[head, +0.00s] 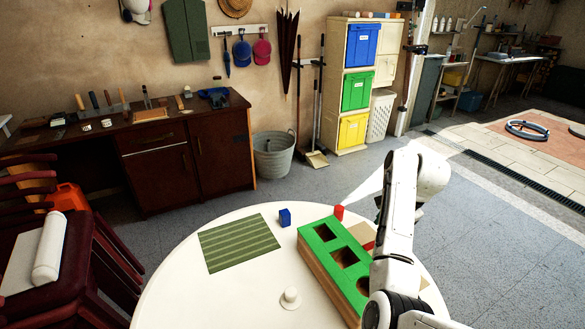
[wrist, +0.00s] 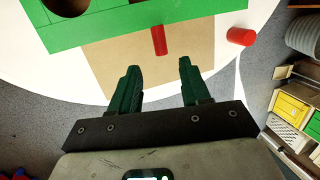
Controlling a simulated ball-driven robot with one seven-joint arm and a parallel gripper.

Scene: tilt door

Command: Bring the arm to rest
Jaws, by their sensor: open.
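My arm (head: 400,215) reaches over the right side of the round white table (head: 180,290) in the head view. My gripper (wrist: 160,76) shows in the wrist view with two dark green fingers apart and nothing between them. It is mostly hidden behind my arm in the head view. Beyond the fingertips lies a tan board (wrist: 118,58), with a red piece (wrist: 159,40) on it beside the green-topped box (wrist: 195,12). The fingers appear to touch nothing.
The green-topped box (head: 318,232) with several holes stands left of my arm. A blue block (head: 285,217), a striped green mat (head: 238,242) and a white knobbed piece (head: 290,298) are on the table. A chair (head: 80,270) stands left; open floor lies behind.

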